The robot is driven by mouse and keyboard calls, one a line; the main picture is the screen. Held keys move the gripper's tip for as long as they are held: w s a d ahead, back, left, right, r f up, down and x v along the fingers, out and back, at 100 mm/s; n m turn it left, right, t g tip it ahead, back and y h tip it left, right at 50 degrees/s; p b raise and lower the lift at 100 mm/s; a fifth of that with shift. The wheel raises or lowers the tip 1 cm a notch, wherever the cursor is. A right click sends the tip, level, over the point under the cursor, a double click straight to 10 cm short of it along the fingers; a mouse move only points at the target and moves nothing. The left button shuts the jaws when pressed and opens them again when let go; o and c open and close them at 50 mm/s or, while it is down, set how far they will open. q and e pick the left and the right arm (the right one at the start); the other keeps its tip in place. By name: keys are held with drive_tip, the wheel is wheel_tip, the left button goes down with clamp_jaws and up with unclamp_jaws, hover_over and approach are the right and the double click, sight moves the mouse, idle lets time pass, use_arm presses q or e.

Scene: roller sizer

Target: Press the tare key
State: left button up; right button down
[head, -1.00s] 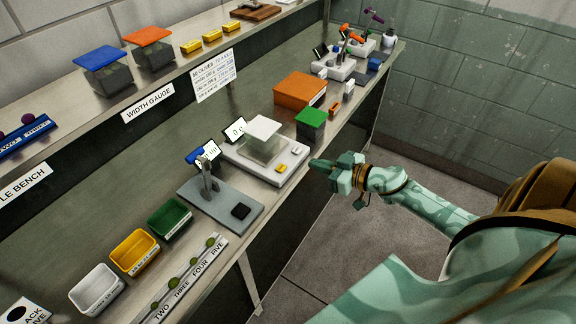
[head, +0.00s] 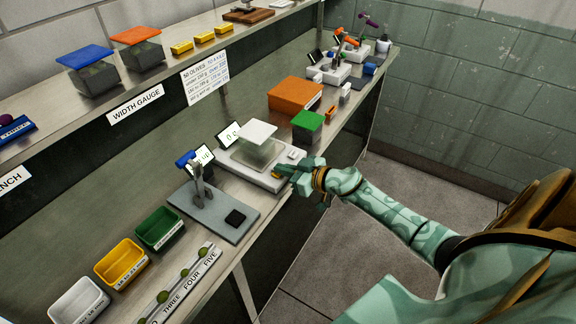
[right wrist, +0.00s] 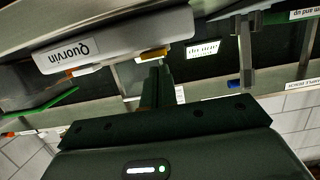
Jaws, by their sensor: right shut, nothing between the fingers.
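The white scale (head: 228,157) stands on the bench with a clear-sided box and white lid (head: 258,130) on its top. Its small screen (head: 230,135) seems to read 0 g. A white key (head: 296,154) shows on its front right. A yellow key shows in the right wrist view (right wrist: 155,53); in the head view my fingers largely hide it. I cannot read which key is tare. My right gripper (head: 281,169) is shut and empty, its tips at the yellow key; contact is not clear. My left gripper is not in view.
A grey plate with a lever device (head: 213,212) stands left of the scale. A green-lidded box (head: 307,121) and an orange box (head: 295,95) stand to its right. Green (head: 160,229), yellow (head: 121,263) and white (head: 79,301) bins line the bench at the left.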

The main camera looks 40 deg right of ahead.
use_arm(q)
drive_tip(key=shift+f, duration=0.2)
use_arm(e)
drive_tip(key=shift+f, duration=0.25)
